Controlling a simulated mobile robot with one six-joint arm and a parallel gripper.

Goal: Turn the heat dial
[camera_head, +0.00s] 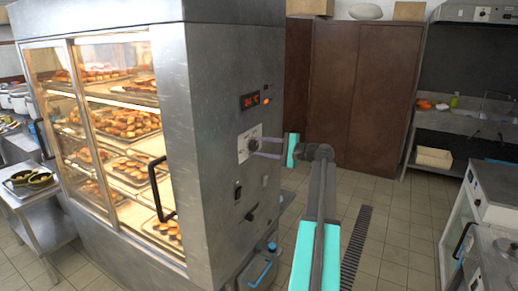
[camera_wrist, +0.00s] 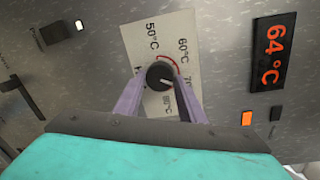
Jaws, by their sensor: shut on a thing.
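The heat dial is a small dark round knob (camera_wrist: 158,74) on a pale plate (camera_wrist: 138,38) marked from 50°C to 80°C. Its light pointer line slants down and right in the wrist view. My gripper (camera_wrist: 160,80) is shut on the dial, with one purple finger on either side. In the head view, my gripper (camera_head: 265,148) reaches the plate (camera_head: 244,144) on the side of the metal warming cabinet (camera_head: 213,110) from the right. The fingers partly hide the dial there. A red display (camera_wrist: 272,52) reads 64°C.
The glass-fronted cabinet holds trays of pastries, with a black door handle (camera_head: 160,190). Tiled floor (camera_head: 395,215) is open to the right.

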